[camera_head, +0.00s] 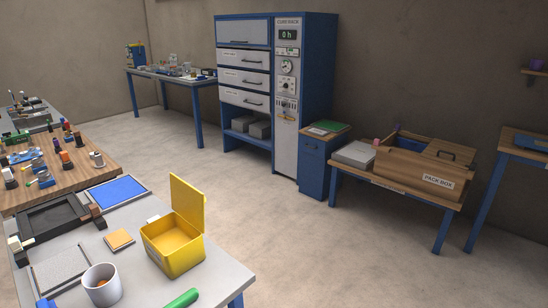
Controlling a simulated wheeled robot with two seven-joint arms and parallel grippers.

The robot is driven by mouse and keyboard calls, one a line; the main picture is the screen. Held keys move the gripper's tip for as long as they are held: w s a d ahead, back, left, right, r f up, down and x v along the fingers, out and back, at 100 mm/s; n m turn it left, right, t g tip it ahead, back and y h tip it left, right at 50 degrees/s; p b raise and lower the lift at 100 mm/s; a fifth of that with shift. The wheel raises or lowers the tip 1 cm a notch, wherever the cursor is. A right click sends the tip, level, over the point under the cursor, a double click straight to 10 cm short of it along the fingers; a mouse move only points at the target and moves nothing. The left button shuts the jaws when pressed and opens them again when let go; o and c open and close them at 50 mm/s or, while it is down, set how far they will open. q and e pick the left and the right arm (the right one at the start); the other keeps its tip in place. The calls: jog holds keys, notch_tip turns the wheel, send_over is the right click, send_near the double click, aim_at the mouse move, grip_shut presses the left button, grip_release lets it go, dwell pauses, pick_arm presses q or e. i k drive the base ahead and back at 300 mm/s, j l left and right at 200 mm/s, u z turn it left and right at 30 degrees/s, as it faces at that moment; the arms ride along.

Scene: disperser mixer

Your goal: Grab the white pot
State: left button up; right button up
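A white pot (103,285), shaped like a round cup with an open top, stands upright at the near edge of the light grey table at the bottom left. A small orange thing shows inside it; I cannot tell what it is. The lower part of the pot is close to the bottom of the picture. Neither of my grippers is in view.
On the same table, an open yellow box (176,252) stands right of the pot, and a green cylinder (182,299) lies near it. A grey pad (62,270), an orange square (119,240), a blue panel (118,191) and a black tray (58,215) lie behind.

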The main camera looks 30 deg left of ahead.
aim_at(105, 296)
jog(key=i+u, duration=0.25)
jog(key=u, duration=0.15)
jog(key=i+l+u, duration=0.2)
jog(key=u, duration=0.2)
jog(key=i+l+u, duration=0.25)
jog(key=u, duration=0.15)
jog(key=i+l+u, duration=0.15)
jog(key=u, duration=0.25)
jog(key=i+l+u, duration=0.2)
jog(key=u, duration=0.2)
jog(key=i+l+u, duration=0.15)
jog(key=l+u, duration=0.25)
jog(key=i+l+u, duration=0.1)
jog(key=l+u, duration=0.7)
jog(key=l, duration=0.15)
